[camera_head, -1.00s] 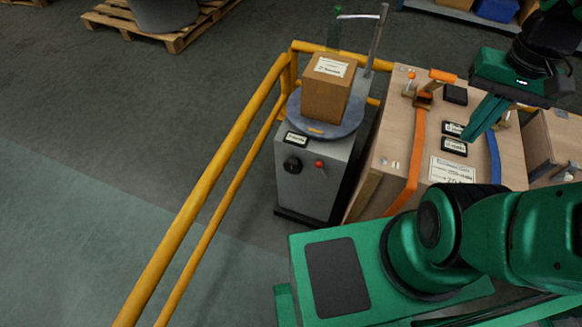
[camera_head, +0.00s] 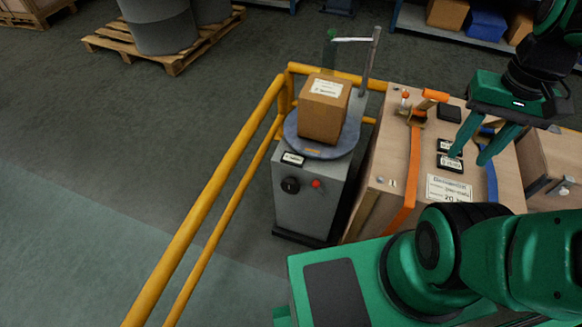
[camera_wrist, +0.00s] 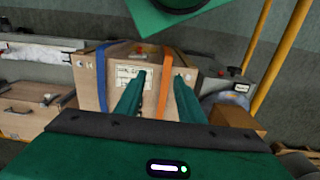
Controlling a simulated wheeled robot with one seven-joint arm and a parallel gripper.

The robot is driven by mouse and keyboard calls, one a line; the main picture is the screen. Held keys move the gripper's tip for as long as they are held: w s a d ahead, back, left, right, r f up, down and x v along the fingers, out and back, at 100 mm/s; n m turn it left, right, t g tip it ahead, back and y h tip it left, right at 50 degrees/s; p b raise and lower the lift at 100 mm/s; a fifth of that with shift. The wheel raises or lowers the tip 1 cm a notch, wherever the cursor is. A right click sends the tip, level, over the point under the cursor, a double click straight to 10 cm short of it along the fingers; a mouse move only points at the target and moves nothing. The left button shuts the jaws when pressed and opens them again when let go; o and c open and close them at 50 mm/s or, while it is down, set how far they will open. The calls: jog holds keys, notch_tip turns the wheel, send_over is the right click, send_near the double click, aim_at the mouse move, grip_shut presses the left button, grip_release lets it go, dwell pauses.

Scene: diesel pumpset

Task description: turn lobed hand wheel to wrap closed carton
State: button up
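The brown carton (camera_head: 323,108) sits upright on the round grey turntable (camera_head: 320,148) of a grey machine cabinet (camera_head: 308,207); it also shows at the lower right in the wrist view (camera_wrist: 236,116). A black lobed knob (camera_head: 290,186), which looks like the hand wheel, is on the cabinet front, left of a small red knob (camera_head: 316,184). My gripper (camera_head: 468,158) is open and empty, to the right of the cabinet and above the wooden crate (camera_head: 390,165). Its two fingers are apart in the wrist view (camera_wrist: 160,76).
A yellow rail (camera_head: 215,185) runs along the left and behind the machine. A metal post (camera_head: 371,60) stands behind the carton. The crate with orange strap (camera_head: 414,165) is right of the cabinet. Floor is clear left of the rail; a pallet (camera_head: 190,52) lies far back.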

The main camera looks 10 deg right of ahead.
jog(key=o, duration=0.8)
jog(key=w, duration=0.1)
jog(key=w+f+n, duration=0.1)
jog(key=w, duration=0.1)
jog(key=shift+g, duration=0.4)
jog(key=w+a+f+n+g+h, duration=0.25)
jog(key=w+a+f+n, duration=0.2)
jog(key=w, duration=0.45)
jog(key=n+t+h, duration=0.8)
jog(key=n+h, duration=0.2)
jog(key=n, duration=0.8)
send_over(289, 189)
jog(key=s+d, duration=0.3)
notch_tip(289, 189, down, 24)
jog(key=r, duration=0.1)
jog(key=s+a+f+n+t+y, duration=0.2)
jog(key=s+a+f+n+t, duration=0.25)
jog(key=f+n+t, duration=0.2)
jog(key=s+a+f+n+t+y, duration=0.2)
jog(key=s+a+f+n+t, duration=0.1)
jog(key=a+f+n+t, duration=0.3)
jog(key=shift+g+h, duration=0.25)
jog(key=shift+g, duration=0.45)
jog(key=x, duration=0.3)
jog(key=f+x, duration=0.1)
jog(key=x, duration=0.3)
jog(key=d+x, duration=0.1)
jog(key=x, duration=0.3)
jog(key=shift+s+d+f, duration=0.1)
jog(key=shift+s+f, duration=0.05)
